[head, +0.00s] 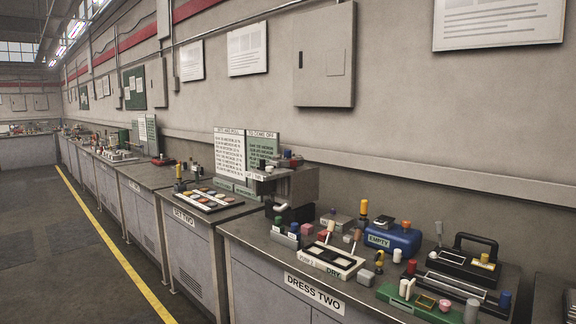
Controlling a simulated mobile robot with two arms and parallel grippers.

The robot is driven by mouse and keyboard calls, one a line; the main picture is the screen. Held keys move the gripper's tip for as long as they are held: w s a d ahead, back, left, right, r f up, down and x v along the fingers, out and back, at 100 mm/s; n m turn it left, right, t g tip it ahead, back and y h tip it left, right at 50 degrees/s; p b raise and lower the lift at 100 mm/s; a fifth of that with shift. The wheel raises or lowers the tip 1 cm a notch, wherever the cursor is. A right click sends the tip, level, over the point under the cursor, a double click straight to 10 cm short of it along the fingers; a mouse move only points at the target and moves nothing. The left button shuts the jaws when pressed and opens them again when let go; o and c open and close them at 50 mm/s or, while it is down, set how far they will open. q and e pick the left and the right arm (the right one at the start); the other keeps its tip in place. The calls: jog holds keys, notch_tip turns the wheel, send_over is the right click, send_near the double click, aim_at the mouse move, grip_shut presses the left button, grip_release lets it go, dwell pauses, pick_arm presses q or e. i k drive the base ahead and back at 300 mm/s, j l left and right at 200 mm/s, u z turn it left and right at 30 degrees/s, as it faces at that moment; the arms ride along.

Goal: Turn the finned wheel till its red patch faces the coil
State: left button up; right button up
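I cannot make out a finned wheel, a red patch on one, or a coil among the small items in the head view. The nearest bench (262,233), labelled "DRESS TWO", carries many small fixtures. A grey machine-like block (300,188) with a dark underside stands at its far left end. Neither of my grippers shows in this view.
The near bench also holds a blue box marked "EMPTY" (407,240), a cream tray marked "DRY" (345,270), a black handled case (484,266) and a green tray (395,296). More benches run left along the wall. The floor (75,250) at left is clear.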

aim_at(288, 160)
jog(key=i+j+z, duration=0.1)
jog(key=i+j, duration=0.25)
jog(key=i, duration=0.2)
jog(key=i+j+z, duration=0.15)
jog(key=i+j, duration=0.25)
jog(key=i, duration=0.1)
